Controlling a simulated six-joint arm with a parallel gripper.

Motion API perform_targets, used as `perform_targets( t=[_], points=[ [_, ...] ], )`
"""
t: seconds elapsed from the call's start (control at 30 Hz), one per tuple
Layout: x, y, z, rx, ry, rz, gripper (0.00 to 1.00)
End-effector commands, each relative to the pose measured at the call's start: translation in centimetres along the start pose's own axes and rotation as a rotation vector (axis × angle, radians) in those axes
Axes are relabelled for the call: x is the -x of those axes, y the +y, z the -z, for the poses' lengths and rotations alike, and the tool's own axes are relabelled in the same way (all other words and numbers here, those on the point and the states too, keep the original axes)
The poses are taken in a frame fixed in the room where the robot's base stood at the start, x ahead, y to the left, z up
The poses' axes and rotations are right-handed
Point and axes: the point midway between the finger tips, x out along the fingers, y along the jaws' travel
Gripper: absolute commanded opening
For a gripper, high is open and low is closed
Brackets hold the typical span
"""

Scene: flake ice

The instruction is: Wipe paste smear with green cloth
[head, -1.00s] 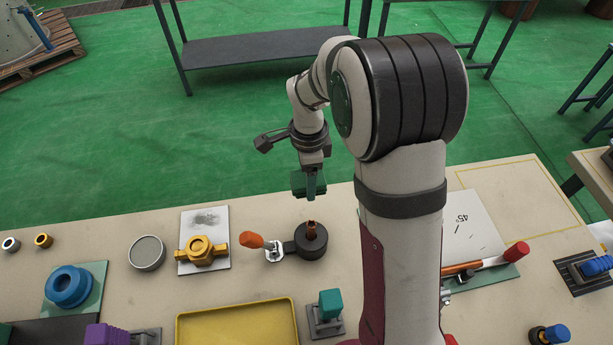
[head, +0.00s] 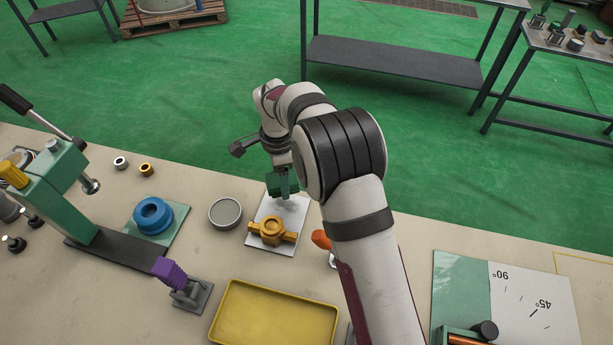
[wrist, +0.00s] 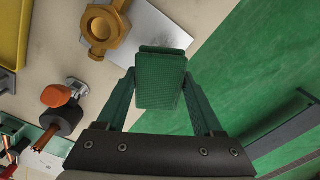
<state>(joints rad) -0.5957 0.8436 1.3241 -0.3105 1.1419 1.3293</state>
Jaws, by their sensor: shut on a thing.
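My gripper (head: 284,194) is shut on a dark green folded cloth (head: 274,184), which also shows between the green fingers in the wrist view (wrist: 160,82). The cloth is over the far end of a pale plate (head: 300,222), which shows behind it in the wrist view (wrist: 150,35). I cannot tell whether the cloth touches the plate. The grey paste smear (head: 291,204) at the plate's far end is mostly hidden by the gripper and cloth. A brass valve-like fitting (head: 271,230) lies on the plate's near half, also in the wrist view (wrist: 104,28).
A round grey-topped dish (head: 225,213) stands left of the plate. A yellow tray (head: 275,312) lies nearer. An orange-handled tool (head: 321,240) is right of the plate, partly behind my arm. A blue ring (head: 152,215) and a green press (head: 60,195) stand further left.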

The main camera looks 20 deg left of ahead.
Motion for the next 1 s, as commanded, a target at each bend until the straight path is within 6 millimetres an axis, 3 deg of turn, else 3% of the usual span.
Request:
perform_targets(
  t=[0.27, 0.7, 1.0],
  points=[
    [-0.5, 0.0, 0.1, -0.001, 0.0, 0.0, 0.24],
    [-5.0, 0.1, 0.1, -0.002, 0.0, -0.001, 0.24],
    [-5.2, 0.0, 0.1, -0.002, 0.0, 0.001, 0.24]
  ],
)
